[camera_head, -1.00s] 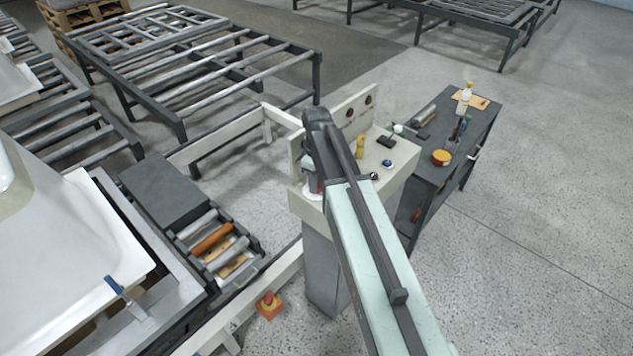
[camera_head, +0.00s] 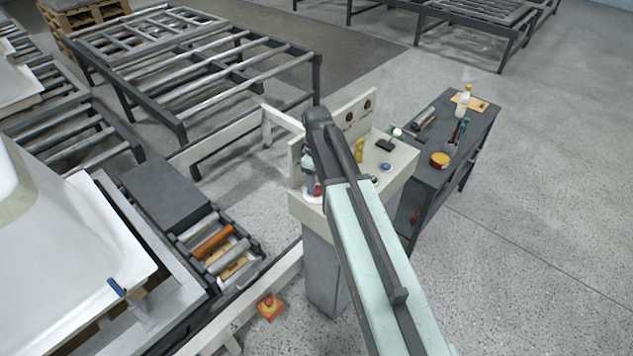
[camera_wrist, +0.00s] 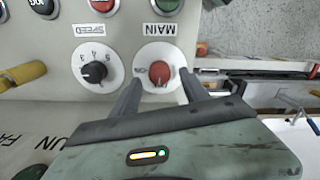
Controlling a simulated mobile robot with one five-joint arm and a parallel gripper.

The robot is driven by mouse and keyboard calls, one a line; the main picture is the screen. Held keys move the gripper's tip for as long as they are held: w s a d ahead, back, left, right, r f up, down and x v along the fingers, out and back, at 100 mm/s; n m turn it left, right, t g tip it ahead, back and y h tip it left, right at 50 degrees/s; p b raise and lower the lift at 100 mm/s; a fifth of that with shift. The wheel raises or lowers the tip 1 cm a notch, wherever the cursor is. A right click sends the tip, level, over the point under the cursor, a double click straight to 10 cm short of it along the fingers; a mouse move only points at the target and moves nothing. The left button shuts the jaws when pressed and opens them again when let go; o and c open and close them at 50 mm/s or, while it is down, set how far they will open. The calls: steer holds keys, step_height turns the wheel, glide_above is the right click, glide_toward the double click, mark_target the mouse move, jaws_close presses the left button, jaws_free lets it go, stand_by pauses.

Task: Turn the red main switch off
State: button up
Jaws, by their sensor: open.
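The red main switch (camera_wrist: 160,73) is a round knob on a white disc in the wrist view, under an upside-down MAIN label (camera_wrist: 160,30). An ON mark is at its left; which way the knob points is hard to tell. My gripper (camera_wrist: 158,84) is open, one finger at each side of the knob's lower part. I cannot tell whether the fingers touch it. In the head view, the switch (camera_head: 318,188) shows partly as a red spot on the console (camera_head: 398,160), with my gripper (camera_head: 310,180) beside it and my arm hiding much around it.
A black speed dial (camera_wrist: 95,72) sits left of the switch. A green button (camera_wrist: 168,4) and a red button (camera_wrist: 102,5) are above, and a yellow handle (camera_wrist: 22,76) is at the far left. A dark cart (camera_head: 450,150) stands right of the console.

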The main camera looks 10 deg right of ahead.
mark_target(317, 188)
step_height(317, 188, up, 6)
steer(key=p, duration=0.5)
steer(key=shift+f, duration=0.15)
steer(key=shift+m, duration=0.3)
steer(key=s+f+b, duration=0.4)
steer(key=s, duration=0.1)
steer(key=s+f+m+b, duration=0.1)
steer(key=s+m+b, duration=0.1)
steer(key=s+m, duration=0.7)
steer(key=shift+s+f, duration=0.2)
steer(key=shift+s, duration=0.25)
